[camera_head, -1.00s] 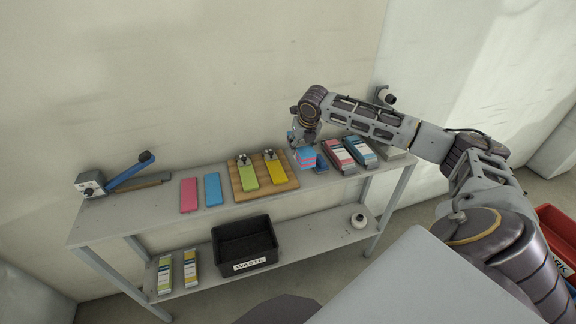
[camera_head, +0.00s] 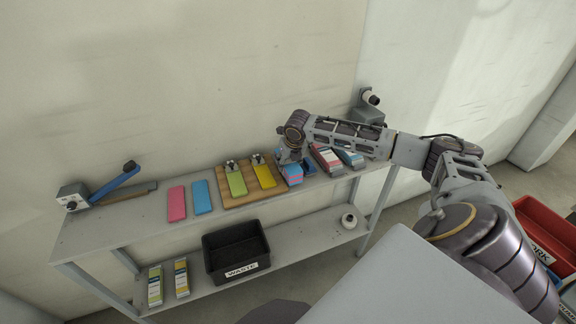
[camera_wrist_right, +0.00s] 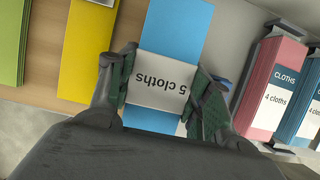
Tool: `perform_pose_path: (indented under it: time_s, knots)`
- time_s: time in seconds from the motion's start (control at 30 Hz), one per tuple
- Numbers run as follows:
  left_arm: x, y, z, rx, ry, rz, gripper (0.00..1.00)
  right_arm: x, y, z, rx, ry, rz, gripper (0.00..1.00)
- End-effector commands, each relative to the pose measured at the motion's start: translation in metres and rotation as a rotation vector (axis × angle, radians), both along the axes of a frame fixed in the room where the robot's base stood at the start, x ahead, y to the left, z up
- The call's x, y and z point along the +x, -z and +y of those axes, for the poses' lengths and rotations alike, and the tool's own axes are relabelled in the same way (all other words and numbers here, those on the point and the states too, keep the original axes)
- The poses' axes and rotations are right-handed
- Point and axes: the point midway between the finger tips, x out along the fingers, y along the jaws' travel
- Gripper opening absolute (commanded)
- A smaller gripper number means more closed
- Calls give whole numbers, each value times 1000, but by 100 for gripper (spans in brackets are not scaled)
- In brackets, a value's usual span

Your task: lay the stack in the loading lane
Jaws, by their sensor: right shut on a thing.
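Whether the stack touches the surface below I cannot tell. A green strip (camera_head: 237,184) and a yellow strip (camera_head: 265,176) lie on the board, each with a clamp-like piece at its back end. My left gripper is out of view.
Pink (camera_head: 177,204) and blue (camera_head: 201,197) strips lie left of the board. A lever device (camera_head: 73,197) stands at the left end. Banded cloth packs (camera_head: 326,160) lie close right of the stack. A black WASTE bin (camera_head: 212,268) sits on the lower shelf.

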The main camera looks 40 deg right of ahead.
Motion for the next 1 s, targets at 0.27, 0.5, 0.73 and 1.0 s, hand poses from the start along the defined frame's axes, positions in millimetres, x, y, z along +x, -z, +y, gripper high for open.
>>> perform_pose_path:
  time_s: [0.27, 0.5, 0.73, 1.0]
  knots:
    - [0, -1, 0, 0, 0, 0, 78, 0, 19, 0, 0, -1, -1, 26]
    - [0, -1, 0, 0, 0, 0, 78, 0, 20, 0, 1, -1, 0, 26]
    - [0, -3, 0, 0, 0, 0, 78, 0, 22, 0, 0, 0, 1, 57]
    - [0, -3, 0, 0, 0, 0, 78, 0, 22, 0, 0, 0, 1, 71]
